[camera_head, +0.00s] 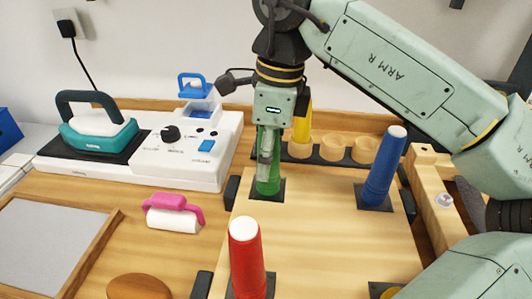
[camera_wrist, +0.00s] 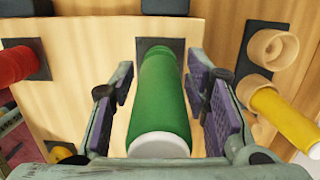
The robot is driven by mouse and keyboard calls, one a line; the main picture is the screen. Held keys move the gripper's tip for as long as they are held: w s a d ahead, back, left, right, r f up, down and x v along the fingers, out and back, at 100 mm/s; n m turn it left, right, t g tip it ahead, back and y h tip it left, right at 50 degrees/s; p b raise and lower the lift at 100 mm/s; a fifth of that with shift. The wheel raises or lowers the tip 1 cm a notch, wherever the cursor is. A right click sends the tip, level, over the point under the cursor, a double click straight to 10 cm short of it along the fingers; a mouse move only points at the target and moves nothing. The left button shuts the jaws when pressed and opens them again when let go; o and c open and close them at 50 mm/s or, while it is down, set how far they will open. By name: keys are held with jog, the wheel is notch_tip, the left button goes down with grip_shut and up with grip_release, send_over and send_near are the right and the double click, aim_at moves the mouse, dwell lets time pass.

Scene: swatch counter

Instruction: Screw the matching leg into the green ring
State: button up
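The green leg (camera_head: 268,181) stands upright on a dark square plate at the back left of the wooden board; it also shows in the wrist view (camera_wrist: 163,95), with its white end toward the camera. The green ring cannot be told apart from the leg's foot, and how deep the leg sits cannot be seen. My gripper (camera_head: 267,160) points down around the leg. In the wrist view my gripper's fingers (camera_wrist: 160,85) stand on both sides of the leg, with a gap at each side.
A red leg (camera_head: 246,260) and a blue leg (camera_head: 384,170) stand on the board (camera_head: 320,235). A yellow leg (camera_head: 302,122) stands in the back rack beside empty cups (camera_head: 332,147). A yellow ring (camera_head: 390,293) shows at the front right. A pink-handled roller (camera_head: 173,212) lies left.

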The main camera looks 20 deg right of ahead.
jog(key=shift+n, duration=0.6)
jog(key=n+p, duration=0.1)
jog(key=n, duration=0.2)
jog(key=shift+n+g, duration=0.3)
jog(key=n, duration=0.1)
jog(key=n+p, duration=0.1)
jog(key=n, duration=0.1)
jog(key=shift+s+r+g+p, duration=0.1)
jog(key=shift+r+g+p, duration=0.15)
jog(key=shift+g+p, duration=0.05)
jog(key=n+p, duration=0.2)
jog(key=n, duration=0.2)
jog(key=shift+s+n, duration=0.1)
jog(key=shift+n, duration=0.3)
jog(key=shift+f+n+g+h, duration=0.3)
jog(key=shift+n, duration=0.9)
jog(key=shift+c, duration=0.4)
